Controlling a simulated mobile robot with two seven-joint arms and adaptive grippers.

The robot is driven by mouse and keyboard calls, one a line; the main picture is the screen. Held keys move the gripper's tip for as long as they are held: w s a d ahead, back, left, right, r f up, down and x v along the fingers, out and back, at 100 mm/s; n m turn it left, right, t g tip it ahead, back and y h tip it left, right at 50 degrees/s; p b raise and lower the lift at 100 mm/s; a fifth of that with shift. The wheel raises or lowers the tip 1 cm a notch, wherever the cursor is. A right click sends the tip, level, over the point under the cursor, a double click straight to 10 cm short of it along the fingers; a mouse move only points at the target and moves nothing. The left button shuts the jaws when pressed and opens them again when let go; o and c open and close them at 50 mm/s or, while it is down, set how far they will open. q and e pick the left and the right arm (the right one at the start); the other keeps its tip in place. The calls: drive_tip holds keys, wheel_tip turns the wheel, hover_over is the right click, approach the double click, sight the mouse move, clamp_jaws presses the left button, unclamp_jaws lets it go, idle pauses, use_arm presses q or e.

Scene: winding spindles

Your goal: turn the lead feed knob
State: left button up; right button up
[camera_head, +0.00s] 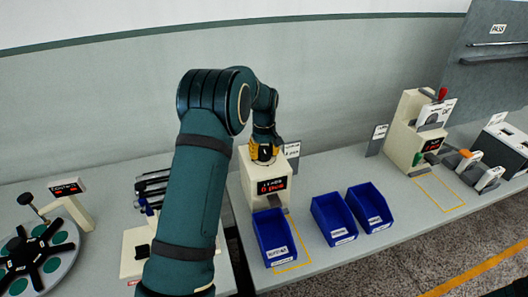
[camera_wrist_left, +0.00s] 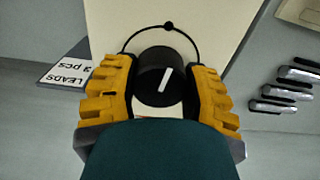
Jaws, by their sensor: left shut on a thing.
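The lead feed knob (camera_wrist_left: 158,76) is round and black with a white pointer line, and shows in the left wrist view on the cream face of the lead feeder. My left gripper (camera_wrist_left: 162,92) has its yellow fingers shut on the knob, one on each side. In the head view my left gripper (camera_head: 264,152) is at the top of the cream lead feeder (camera_head: 250,187) and hides the knob. The feeder's red display (camera_head: 272,185) reads LEADS, 0 PCS. My right gripper is in neither view.
A card (camera_wrist_left: 65,75) beside the feeder reads LEADS 3 PCS. A blue bin (camera_head: 272,238) stands in front of the feeder, with two more blue bins (camera_head: 333,218) to its right. A second cream machine (camera_head: 405,130) stands further right. A round dial table (camera_head: 65,255) is at left.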

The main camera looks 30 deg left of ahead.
use_arm(q)
drive_tip(key=m, duration=0.3)
drive_tip(key=shift+m+p, duration=0.3)
drive_tip(key=m, duration=0.4)
drive_tip(key=shift+m, duration=0.3)
drive_tip(key=m+p, duration=0.1)
drive_tip(key=m, duration=0.3)
drive_tip(key=shift+m, duration=2)
drive_tip(key=o, duration=1.2)
drive_tip(key=shift+r, duration=0.1)
